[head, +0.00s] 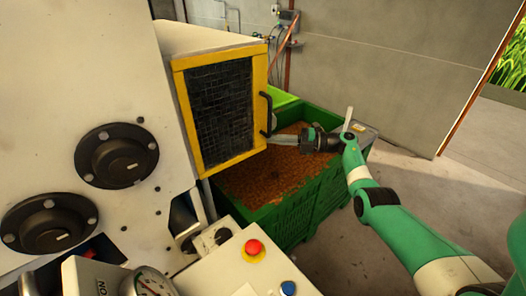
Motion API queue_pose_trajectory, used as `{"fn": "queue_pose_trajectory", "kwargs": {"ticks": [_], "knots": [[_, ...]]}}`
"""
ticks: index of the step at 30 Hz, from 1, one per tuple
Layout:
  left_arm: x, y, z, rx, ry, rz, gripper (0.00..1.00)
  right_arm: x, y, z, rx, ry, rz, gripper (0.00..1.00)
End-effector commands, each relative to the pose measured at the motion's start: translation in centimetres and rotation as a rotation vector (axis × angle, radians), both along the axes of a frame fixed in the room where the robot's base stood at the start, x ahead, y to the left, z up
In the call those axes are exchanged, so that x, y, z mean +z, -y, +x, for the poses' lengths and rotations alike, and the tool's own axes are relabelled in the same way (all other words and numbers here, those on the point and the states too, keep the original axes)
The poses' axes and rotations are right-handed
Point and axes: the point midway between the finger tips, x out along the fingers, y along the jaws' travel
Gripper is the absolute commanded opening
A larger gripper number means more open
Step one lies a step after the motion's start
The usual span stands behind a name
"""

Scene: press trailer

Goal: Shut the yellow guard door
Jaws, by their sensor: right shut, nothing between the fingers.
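The yellow guard door (176,90) has a yellow frame around a dark mesh panel. It stands at the front of the cream housing on the machine's side. Its frame looks close against the housing, but I cannot tell whether a small gap is left. A black bar handle (266,112) is on its right edge. My right gripper (270,138) is shut and empty. Its fingertips are at the door's lower right edge, by the handle's lower end; I cannot tell if they touch it. My left gripper is not in view.
A green bin (318,198) with orange-brown contents stands below the door and my right gripper. A control panel with a red button (254,247) and a blue button (288,288) is in front, beside a gauge (150,284). Open floor lies to the right.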

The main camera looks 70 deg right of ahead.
Motion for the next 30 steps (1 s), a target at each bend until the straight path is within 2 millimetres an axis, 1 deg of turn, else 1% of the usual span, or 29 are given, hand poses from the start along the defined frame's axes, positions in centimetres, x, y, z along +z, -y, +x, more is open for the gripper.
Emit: {"fn": "queue_pose_trajectory", "kwargs": {"ticks": [1,6,20,23,26,30], "knots": [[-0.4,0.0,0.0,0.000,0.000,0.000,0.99,-0.2,0.3,-0.2,-0.006,0.000,0.000,0.00],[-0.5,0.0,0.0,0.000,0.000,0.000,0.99,0.0,0.8,-0.6,-0.015,0.000,0.000,0.00],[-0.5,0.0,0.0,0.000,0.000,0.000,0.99,0.0,0.9,-0.8,-0.016,0.000,0.000,0.00],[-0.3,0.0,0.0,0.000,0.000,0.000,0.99,0.0,1.2,-1.8,-0.017,0.000,0.000,0.00],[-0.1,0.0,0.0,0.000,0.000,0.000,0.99,0.1,1.8,-3.7,-0.019,-0.001,0.000,0.00],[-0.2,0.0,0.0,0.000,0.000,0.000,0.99,0.0,2.8,-7.0,-0.020,-0.001,0.000,0.00]]}}
